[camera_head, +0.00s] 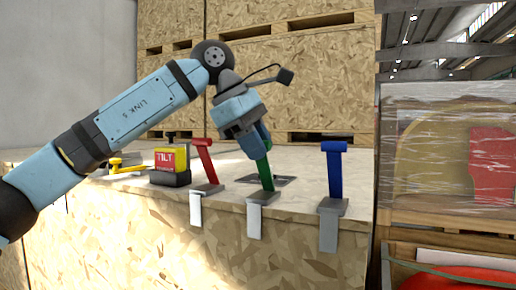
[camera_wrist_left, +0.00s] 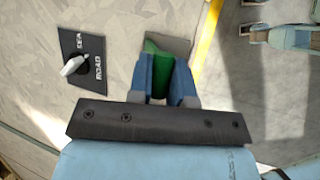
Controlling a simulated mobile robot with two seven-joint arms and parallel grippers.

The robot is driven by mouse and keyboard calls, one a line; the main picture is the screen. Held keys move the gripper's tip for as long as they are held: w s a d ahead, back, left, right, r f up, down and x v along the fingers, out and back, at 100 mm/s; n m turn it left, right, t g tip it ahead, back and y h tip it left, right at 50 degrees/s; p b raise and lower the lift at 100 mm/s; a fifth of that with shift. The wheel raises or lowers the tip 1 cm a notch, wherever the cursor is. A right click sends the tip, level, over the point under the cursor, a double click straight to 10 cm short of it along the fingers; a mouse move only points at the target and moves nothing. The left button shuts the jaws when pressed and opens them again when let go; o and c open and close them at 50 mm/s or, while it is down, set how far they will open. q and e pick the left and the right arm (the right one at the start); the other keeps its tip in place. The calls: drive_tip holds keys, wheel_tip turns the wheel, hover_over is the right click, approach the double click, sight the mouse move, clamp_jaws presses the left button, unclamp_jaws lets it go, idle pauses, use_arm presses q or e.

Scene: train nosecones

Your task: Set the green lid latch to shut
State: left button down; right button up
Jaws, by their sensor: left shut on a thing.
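The green lid latch (camera_head: 265,175) stands on a grey metal bracket at the front edge of the wooden crate, between a red and a blue latch. My left gripper (camera_head: 257,146) comes down on it from above and is shut on its upper part, hiding its top in the head view. In the left wrist view, the green latch (camera_wrist_left: 160,80) shows between the two blue fingers of my left gripper (camera_wrist_left: 162,88). The latch looks close to upright in the head view. My right gripper does not show clearly in either view.
A red latch (camera_head: 206,162) stands left of the green one, a blue latch (camera_head: 335,172) right. A yellow-and-black TILT box (camera_head: 171,162) and a yellow handle (camera_head: 125,165) are further left. A SEA/ROAD switch (camera_wrist_left: 75,66) lies behind. Crates (camera_head: 300,85) rise at the back.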

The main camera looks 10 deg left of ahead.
use_arm(q)
drive_tip(key=s+f+t+h+b, duration=0.1)
drive_tip(key=f+t+b, duration=0.1)
drive_tip(key=b, duration=0.5)
drive_tip(key=s+a+f+m+t+h+b, duration=0.1)
drive_tip(key=s+f+t+h+b, duration=0.1)
drive_tip(key=b, duration=0.5)
drive_tip(key=s+f+m+t+h+b, duration=0.1)
drive_tip(key=f+t+b, duration=0.3)
drive_tip(key=b, duration=0.4)
drive_tip(key=shift+s+a+t, duration=0.35)
drive_tip(key=shift+s+t, duration=0.05)
drive_tip(key=shift+s, duration=0.3)
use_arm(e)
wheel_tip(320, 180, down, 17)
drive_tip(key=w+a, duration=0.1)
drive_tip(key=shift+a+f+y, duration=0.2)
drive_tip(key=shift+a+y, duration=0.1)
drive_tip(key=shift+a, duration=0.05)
use_arm(q)
drive_tip(key=shift+f, duration=0.15)
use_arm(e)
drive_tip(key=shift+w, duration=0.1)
use_arm(q)
drive_tip(key=shift+f+b, duration=0.15)
drive_tip(key=shift+b, duration=0.15)
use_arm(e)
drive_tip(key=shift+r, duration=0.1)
